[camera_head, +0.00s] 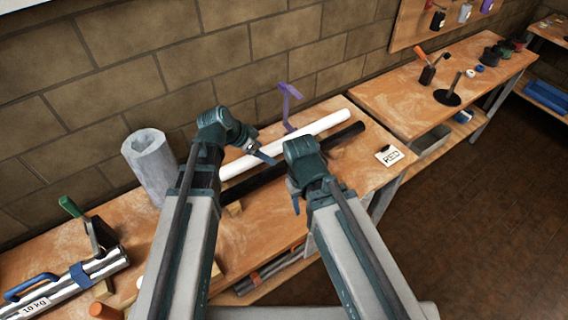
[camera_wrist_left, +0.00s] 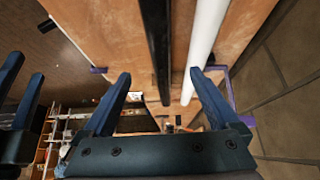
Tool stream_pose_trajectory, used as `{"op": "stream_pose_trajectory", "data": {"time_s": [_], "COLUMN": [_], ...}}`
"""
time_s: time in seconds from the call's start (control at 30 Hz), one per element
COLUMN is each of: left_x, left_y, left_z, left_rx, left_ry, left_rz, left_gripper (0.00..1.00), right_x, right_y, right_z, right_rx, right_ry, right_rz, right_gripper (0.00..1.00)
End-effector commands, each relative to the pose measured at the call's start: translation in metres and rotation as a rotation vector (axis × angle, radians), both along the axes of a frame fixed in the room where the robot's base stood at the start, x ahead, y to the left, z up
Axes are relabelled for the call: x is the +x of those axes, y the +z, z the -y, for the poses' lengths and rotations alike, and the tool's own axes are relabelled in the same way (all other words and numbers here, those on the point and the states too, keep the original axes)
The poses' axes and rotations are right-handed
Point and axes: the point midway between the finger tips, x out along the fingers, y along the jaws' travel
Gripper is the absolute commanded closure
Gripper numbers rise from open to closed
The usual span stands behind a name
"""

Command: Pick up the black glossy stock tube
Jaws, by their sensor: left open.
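The black glossy stock tube (camera_head: 345,134) lies lengthwise on the wooden bench, parallel to a white tube (camera_head: 328,122) behind it. My right wrist hides part of the black tube's middle. My left gripper (camera_head: 264,153) is open above the tubes. In the left wrist view, the black tube (camera_wrist_left: 157,45) runs between and beyond the open left fingers (camera_wrist_left: 160,86), apart from them. The white tube (camera_wrist_left: 206,40) lines up with the right-hand finger. My right gripper (camera_head: 295,200) is mostly hidden by its wrist; in the left wrist view its fingers (camera_wrist_left: 24,88) stand apart, empty.
A purple bracket (camera_head: 288,105) stands behind the tubes. A grey cylinder (camera_head: 150,165) stands at the left. A card marked RED (camera_head: 390,156) lies near the right end. A second bench (camera_head: 400,90) stands right.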

Motion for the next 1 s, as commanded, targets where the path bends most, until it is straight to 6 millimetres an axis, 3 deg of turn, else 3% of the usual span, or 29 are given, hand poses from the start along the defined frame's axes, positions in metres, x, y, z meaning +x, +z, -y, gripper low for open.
{"op": "stream_pose_trajectory", "data": {"time_s": [0.53, 1.0], "left_x": [0.022, 0.028], "left_y": [-0.067, -0.082], "left_z": [0.032, 0.042], "left_rx": [0.001, 0.001], "left_ry": [-0.001, 0.001], "left_rz": [-0.001, -0.001], "left_gripper": [0.06, 0.06], "right_x": [0.000, 0.000], "right_y": [-0.067, -0.082], "right_z": [0.000, 0.000], "right_rx": [0.000, 0.000], "right_ry": [-0.002, -0.001], "right_rz": [0.000, 0.000], "right_gripper": [0.50, 0.50]}}
